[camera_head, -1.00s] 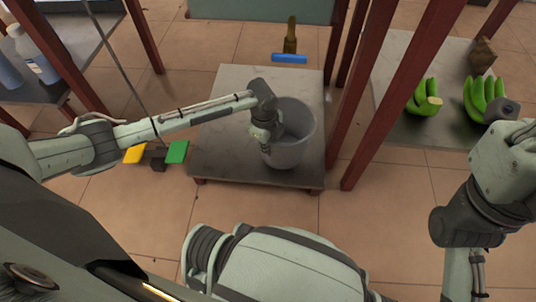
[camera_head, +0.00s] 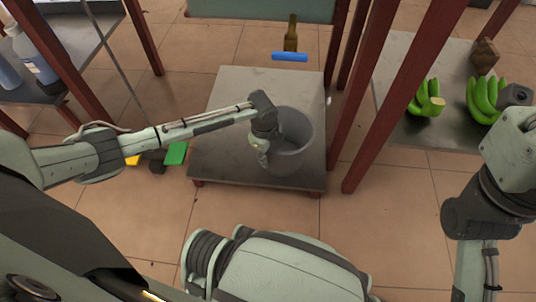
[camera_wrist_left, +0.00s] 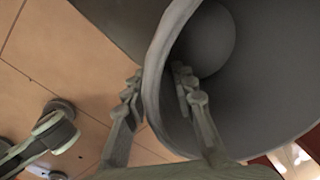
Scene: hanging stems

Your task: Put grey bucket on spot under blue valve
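The grey bucket (camera_head: 294,160) stands on a low grey table in the head view, at the table's right side. My left gripper (camera_head: 263,158) is at the bucket's near left rim. A blue bar-shaped valve handle (camera_head: 289,57) shows beyond the table's far edge, by a brown-green upright piece (camera_head: 291,35). A spot under it cannot be made out. My right gripper is out of view.
The low table (camera_head: 225,150) is bare left of the bucket. Dark red posts (camera_head: 378,100) rise close on its right. Green (camera_head: 176,152) and yellow (camera_head: 132,160) handles are left of it. Bananas (camera_head: 428,100) lie on a right-hand table; a bottle (camera_head: 33,55) stands at upper left.

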